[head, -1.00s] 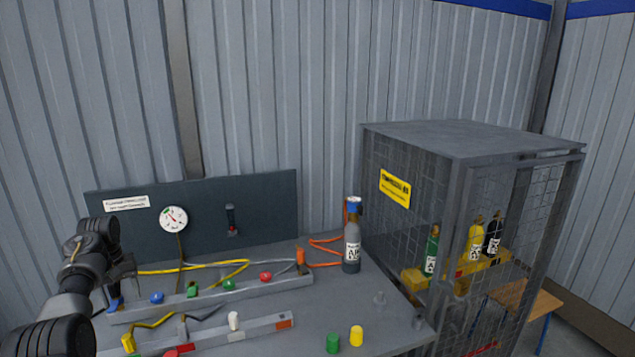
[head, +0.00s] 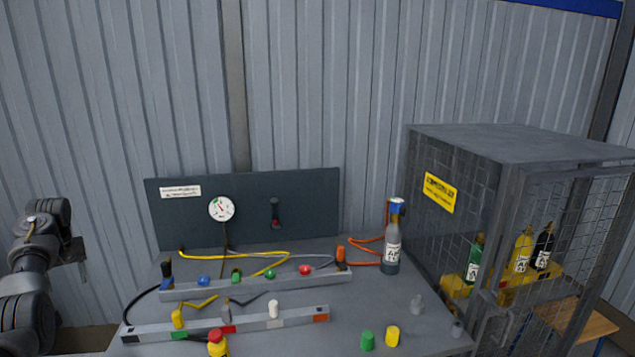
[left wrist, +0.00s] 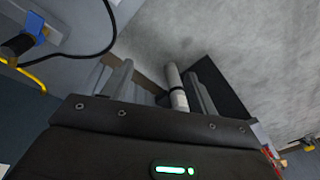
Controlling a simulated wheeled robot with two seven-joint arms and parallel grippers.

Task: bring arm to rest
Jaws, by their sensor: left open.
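My left arm comes in at the left edge of the head view. Its gripper (head: 78,250) is open and stands left of the workbench (head: 335,335), apart from everything on it. In the left wrist view the two fingers (left wrist: 160,75) are spread. A pale cylinder (left wrist: 177,85) shows between them; I cannot tell what it is or how far off it lies. My right gripper is in neither view.
A dark panel with a gauge (head: 221,209) stands behind the bench. Rails with coloured knobs and hoses lie on it. A grey bottle (head: 392,245) stands at its right, beside a mesh cage (head: 510,143). A black hose (head: 138,303) loops at the bench's left edge.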

